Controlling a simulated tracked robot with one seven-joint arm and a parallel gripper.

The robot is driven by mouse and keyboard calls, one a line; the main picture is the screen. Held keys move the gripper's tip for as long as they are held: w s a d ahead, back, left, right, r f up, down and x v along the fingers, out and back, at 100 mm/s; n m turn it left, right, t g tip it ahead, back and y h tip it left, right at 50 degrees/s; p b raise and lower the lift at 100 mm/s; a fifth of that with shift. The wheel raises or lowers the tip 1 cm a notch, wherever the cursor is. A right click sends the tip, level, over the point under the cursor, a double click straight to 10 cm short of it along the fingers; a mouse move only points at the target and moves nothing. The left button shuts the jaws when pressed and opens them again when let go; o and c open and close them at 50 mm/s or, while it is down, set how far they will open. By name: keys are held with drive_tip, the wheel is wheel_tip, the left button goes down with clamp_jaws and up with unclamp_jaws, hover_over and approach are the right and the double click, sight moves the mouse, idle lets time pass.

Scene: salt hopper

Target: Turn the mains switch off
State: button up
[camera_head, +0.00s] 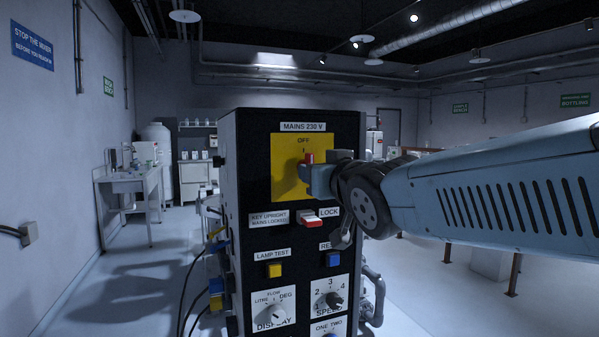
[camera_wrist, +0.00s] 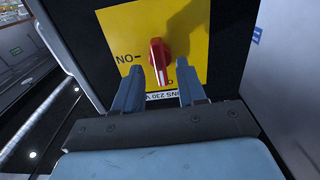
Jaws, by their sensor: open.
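The mains switch is a red handle (camera_wrist: 157,58) on a yellow plate (camera_wrist: 120,35) at the top of the black panel. In the wrist view, upside down, its white-marked end points down towards the partly hidden OFF lettering, with ON off to the left. In the head view the red handle (camera_head: 309,158) shows just below the OFF mark, partly hidden by my gripper (camera_head: 308,178). My gripper (camera_wrist: 158,80) is open, with one finger on each side of the handle's end and a gap visible on both sides.
Below the plate is a red and white lock key (camera_head: 309,222). Under it are a yellow lamp test button (camera_head: 274,270), a blue button (camera_head: 333,259), a display dial (camera_head: 277,314) and a speed dial (camera_head: 331,302). Cables and pipes flank the black cabinet (camera_head: 243,180).

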drive_tip(key=v, duration=0.9)
drive_tip(key=shift+s, duration=0.3)
drive_tip(key=shift+d, duration=0.1)
